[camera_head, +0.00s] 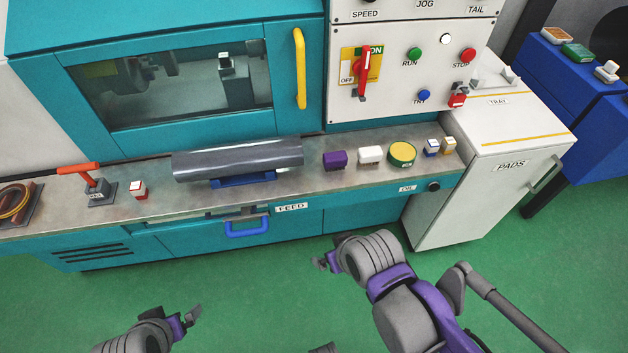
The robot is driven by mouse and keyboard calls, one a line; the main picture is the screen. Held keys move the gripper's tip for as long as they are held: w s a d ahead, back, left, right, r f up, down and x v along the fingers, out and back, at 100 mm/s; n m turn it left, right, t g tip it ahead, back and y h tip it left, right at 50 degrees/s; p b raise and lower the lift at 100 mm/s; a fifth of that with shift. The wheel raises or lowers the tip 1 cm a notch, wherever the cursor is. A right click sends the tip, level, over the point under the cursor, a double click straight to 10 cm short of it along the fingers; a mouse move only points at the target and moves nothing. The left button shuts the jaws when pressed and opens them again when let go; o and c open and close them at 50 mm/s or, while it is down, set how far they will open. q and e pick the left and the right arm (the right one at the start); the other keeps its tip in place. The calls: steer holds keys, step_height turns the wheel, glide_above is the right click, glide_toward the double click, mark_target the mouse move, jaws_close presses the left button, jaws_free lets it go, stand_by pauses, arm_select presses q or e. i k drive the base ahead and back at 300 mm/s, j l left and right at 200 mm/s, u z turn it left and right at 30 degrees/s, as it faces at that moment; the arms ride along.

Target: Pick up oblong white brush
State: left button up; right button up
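The oblong white brush (370,155) sits on the grey ledge of the teal machine, between a purple brush (335,160) and a round yellow-and-green brush (402,154). Its top is white, with darker bristles below. My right gripper (325,262) is in front of and below the ledge, down and left of the white brush and well apart from it. My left gripper (190,317) is low at the bottom left, far from the brush. Both grippers are small and seen at an angle, so their finger gaps are unclear. I see nothing held in either.
A grey cylinder (238,160) lies on a blue cradle (244,180) left of the brushes. Two small blocks (432,147) stand at the ledge's right end. The control panel (410,70) rises behind. A white cabinet (490,150) stands right. Green floor is open in front.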

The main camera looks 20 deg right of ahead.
mark_target(370, 155)
steer(key=z, duration=1.35)
